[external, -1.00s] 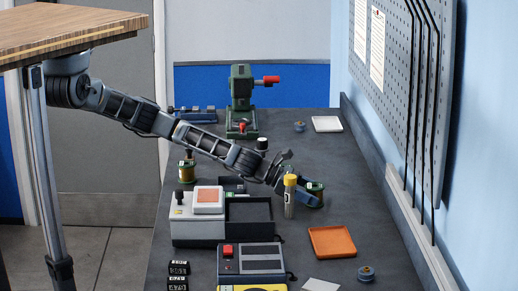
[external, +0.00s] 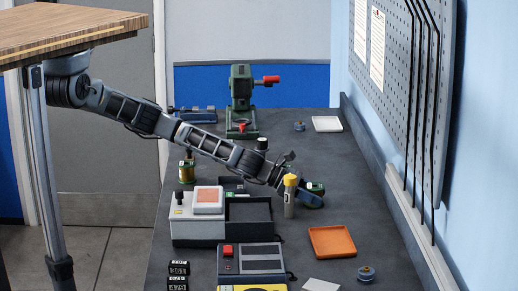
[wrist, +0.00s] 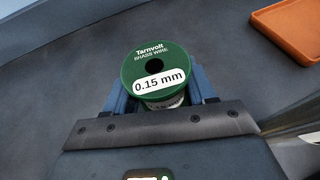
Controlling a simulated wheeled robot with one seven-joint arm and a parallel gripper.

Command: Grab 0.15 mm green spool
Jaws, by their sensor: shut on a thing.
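The green spool (wrist: 155,64) shows in the wrist view, its top flange labelled "Tarnvolt brass wire" and "0.15 mm". My gripper (wrist: 155,100) is shut on it, with a blue finger on each side of the spool body. In the external view the green spool (external: 316,187) is partly hidden behind my gripper (external: 312,200) and a yellow-capped cylinder. I cannot tell whether the spool touches the bench top.
The yellow-capped cylinder (external: 290,195) stands close to my gripper, on the camera side. An orange tray (external: 332,241) lies nearby. Another wire spool (external: 187,172) stands at left. A white and black device (external: 198,222) sits in front. The bench's right side is mostly clear.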

